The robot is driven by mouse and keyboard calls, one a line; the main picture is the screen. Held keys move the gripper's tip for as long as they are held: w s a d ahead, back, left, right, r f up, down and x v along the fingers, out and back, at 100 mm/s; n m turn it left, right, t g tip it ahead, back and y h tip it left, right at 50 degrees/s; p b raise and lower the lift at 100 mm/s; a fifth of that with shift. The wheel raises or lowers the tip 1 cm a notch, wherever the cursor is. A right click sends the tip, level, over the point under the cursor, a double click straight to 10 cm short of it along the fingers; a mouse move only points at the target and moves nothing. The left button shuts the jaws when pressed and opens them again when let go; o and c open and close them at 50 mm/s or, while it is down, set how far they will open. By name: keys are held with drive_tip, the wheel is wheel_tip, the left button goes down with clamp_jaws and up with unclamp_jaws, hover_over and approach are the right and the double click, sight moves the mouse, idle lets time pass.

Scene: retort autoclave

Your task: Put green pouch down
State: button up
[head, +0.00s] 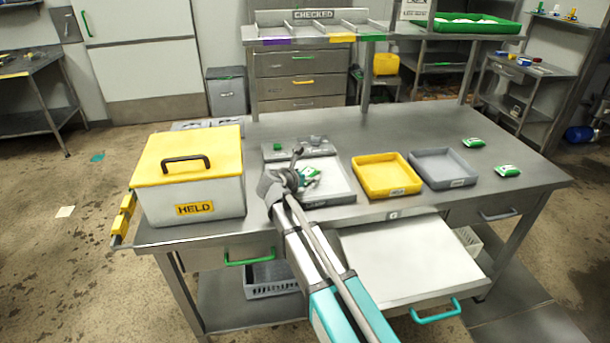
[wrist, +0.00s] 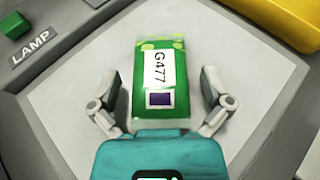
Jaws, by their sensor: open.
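My gripper (wrist: 159,98) is open, with one finger on each side of the pouch and gaps between fingers and pouch. In the head view the pouch (head: 309,174) shows partly behind my gripper (head: 296,178), on the panel of a grey unit on the steel table. My own arm hides part of it.
A yellow-lidded box marked HELD (head: 195,195) stands left. A yellow tray (head: 387,190) and a grey tray (head: 472,181) stand right, with two more green pouches (head: 474,142) (head: 508,170) beyond. A green lamp button (wrist: 14,25) is on the unit. A drawer (head: 400,258) is open in front.

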drive_tip(key=shift+r, duration=0.15)
drive_tip(key=shift+s+r, duration=0.1)
drive_tip(key=p+v, duration=0.4)
drive_tip(key=v, duration=0.8)
drive_tip(key=shift+p, duration=0.4)
idle(0.3)
